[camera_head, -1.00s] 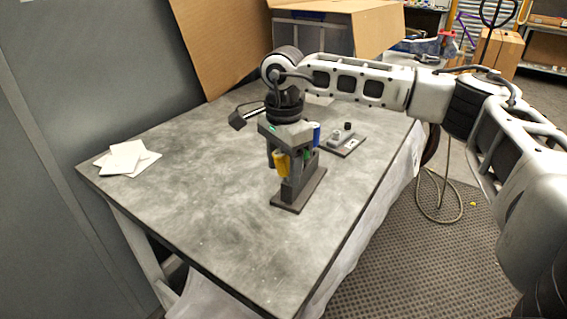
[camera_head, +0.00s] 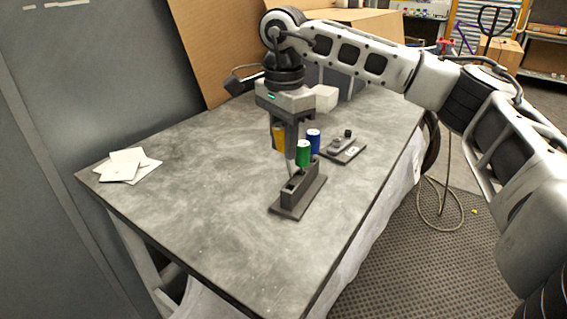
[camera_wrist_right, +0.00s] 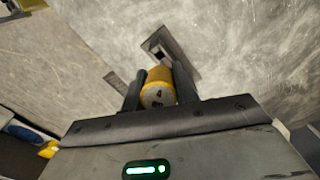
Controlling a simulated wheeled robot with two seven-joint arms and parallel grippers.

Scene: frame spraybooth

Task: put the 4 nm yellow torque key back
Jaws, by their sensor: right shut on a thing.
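The yellow torque key (camera_head: 278,138) is in my right gripper (camera_head: 285,140), above the table and behind the key holder. In the right wrist view, the yellow key (camera_wrist_right: 158,90) shows a "4" on its end, between the two fingers of the right gripper (camera_wrist_right: 160,85). The dark holder (camera_head: 298,192) stands on the table below and nearer the head camera. A green key (camera_head: 303,153) appears upright over the holder, and a blue key (camera_head: 313,140) shows just behind it. How their lower ends are seated is partly hidden. My left gripper is not in view.
A small grey fixture with a black knob (camera_head: 343,148) sits on the table right of the holder. White papers (camera_head: 127,165) lie at the left edge. Cardboard (camera_head: 205,50) stands at the back.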

